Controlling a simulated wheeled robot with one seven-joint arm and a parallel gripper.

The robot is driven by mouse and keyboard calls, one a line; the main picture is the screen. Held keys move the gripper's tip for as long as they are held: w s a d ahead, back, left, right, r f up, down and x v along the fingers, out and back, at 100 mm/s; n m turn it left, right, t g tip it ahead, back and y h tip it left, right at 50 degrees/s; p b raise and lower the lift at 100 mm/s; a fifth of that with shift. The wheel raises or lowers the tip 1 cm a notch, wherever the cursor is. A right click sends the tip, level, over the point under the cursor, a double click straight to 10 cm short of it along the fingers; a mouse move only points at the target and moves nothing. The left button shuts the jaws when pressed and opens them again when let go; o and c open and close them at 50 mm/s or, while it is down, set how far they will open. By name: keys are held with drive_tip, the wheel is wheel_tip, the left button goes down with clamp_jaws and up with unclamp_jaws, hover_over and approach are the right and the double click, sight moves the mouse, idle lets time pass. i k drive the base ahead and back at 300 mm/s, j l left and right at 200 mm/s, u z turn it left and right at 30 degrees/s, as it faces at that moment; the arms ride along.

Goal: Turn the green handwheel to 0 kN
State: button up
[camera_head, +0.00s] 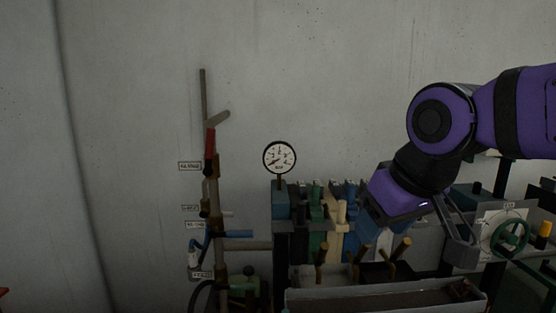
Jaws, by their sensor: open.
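The green handwheel (511,236) is at the right, in front of a pale plate (488,222) with a scale on it. The markings are too small to read, so I cannot tell the wheel's setting. My arm comes in from the upper right. My gripper (460,240) is open, its dark fingers pointing down and to the right, just left of the plate. In the picture it is apart from the wheel, with no visible contact. The depth between them is unclear.
Several coloured blocks and wooden handles stand below my arm, behind a pale trough (370,298). A pipe with a red lever (210,143) and a blue lever (210,235) rises at the left.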

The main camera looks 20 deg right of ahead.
sight(506, 236)
drive_tip(key=z, duration=1.95)
drive_tip(key=i+l+u, duration=0.1)
drive_tip(key=i, duration=0.1)
